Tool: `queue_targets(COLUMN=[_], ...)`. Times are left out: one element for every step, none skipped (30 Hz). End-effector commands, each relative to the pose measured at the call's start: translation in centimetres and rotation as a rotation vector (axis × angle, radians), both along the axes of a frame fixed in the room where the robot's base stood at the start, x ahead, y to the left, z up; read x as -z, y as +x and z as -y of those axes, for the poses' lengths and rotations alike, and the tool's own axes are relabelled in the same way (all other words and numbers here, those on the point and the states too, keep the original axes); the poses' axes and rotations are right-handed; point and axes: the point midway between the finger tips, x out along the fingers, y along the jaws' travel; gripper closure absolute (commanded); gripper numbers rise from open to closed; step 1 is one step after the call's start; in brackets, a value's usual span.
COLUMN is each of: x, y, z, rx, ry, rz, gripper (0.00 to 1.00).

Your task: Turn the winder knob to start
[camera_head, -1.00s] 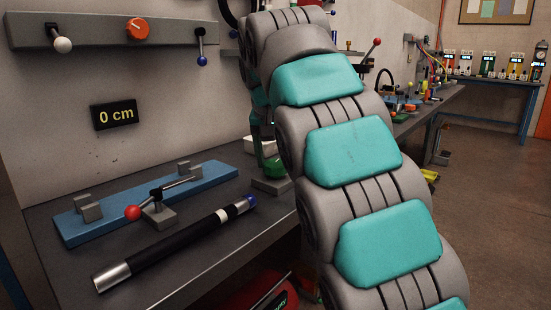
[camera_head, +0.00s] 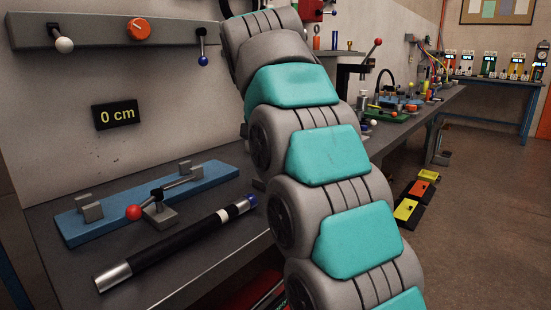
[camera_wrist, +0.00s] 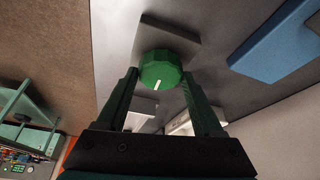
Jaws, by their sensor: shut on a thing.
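The green faceted winder knob (camera_wrist: 160,68) sits on a grey base plate (camera_wrist: 168,36) in the wrist view. A short white mark on the knob points toward the bottom of that picture. My gripper (camera_wrist: 159,76) has one finger on each side of the knob and is shut on it. In the head view my grey and teal arm hides both the knob and my gripper. A wall display (camera_head: 116,114) there reads 0 cm.
A wall panel (camera_head: 90,30) carries an orange knob (camera_head: 138,29). Yellow and orange blocks (camera_head: 407,210) lie on the floor at right.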

Motion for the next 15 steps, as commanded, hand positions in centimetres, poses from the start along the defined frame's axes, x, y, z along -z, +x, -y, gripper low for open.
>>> queue_targets(x=[0.01,0.01,0.02,0.01,0.01,0.03,0.03,0.03,0.03,0.04,0.04,0.04,0.04,0.03,0.03], y=[0.01,0.01,0.02,0.01,0.01,0.0,0.01,0.0,0.01,0.0,0.0,0.0,0.0,-0.01,-0.01], z=[-0.05,-0.05,-0.05,-0.04,-0.04,-0.03,-0.04,-0.03,-0.04,-0.03,-0.03,-0.03,-0.03,-0.03,-0.03], rx=[0.0,0.0,0.0,0.0,0.0,0.0,0.0,0.0,0.0,0.0,0.0,0.0,0.0,0.0,0.0], ry=[0.001,0.0,0.0,0.0,0.0,0.0,0.0,0.0,0.0,0.0,0.0,0.0,0.0,0.0,0.0], rz=[0.0,0.0,0.0,0.0,0.0,0.0,0.0,0.0,0.0,0.0,0.0,0.0,0.0,0.0,0.0], gripper=[0.87,0.87,0.87,0.87,0.87,0.87,0.87,0.87,0.87,0.87,0.28,0.24,0.2,0.17,0.12])
